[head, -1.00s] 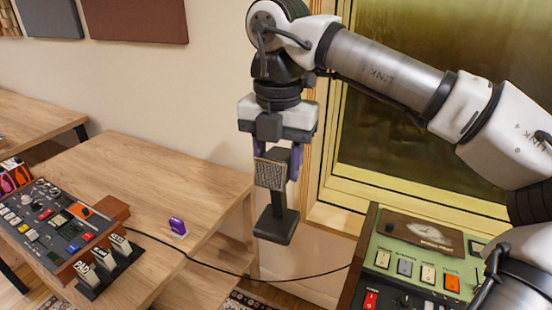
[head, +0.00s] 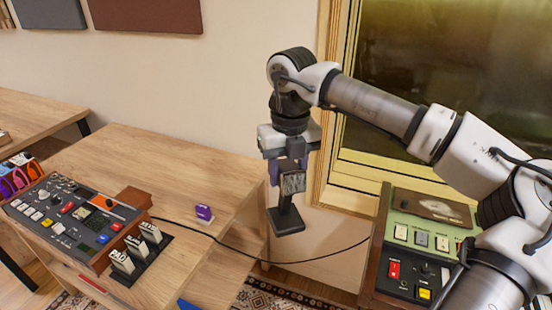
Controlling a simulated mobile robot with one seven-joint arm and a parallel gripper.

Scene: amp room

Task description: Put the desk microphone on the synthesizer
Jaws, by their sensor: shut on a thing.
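The desk microphone (head: 287,217) has a grey mesh head, a dark stem and a flat dark base. It hangs upright in my gripper (head: 289,174), which is shut on its head with purple fingers. Microphone and gripper are in the air, in front of the wall and beside the table's right end. A wood-sided panel with knobs and coloured buttons (head: 70,222) lies on the table at the left; it looks like the synthesizer. A green-topped console (head: 424,236) with push buttons stands at the right, partly hidden by my arm. I cannot be sure which one is the synthesizer.
The wooden table (head: 180,165) has a bare stretch behind the panel. A labelled card stand (head: 138,256) sits at the panel's right. A small purple object (head: 204,213) lies near the table edge. A black cable (head: 300,262) runs to the console.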

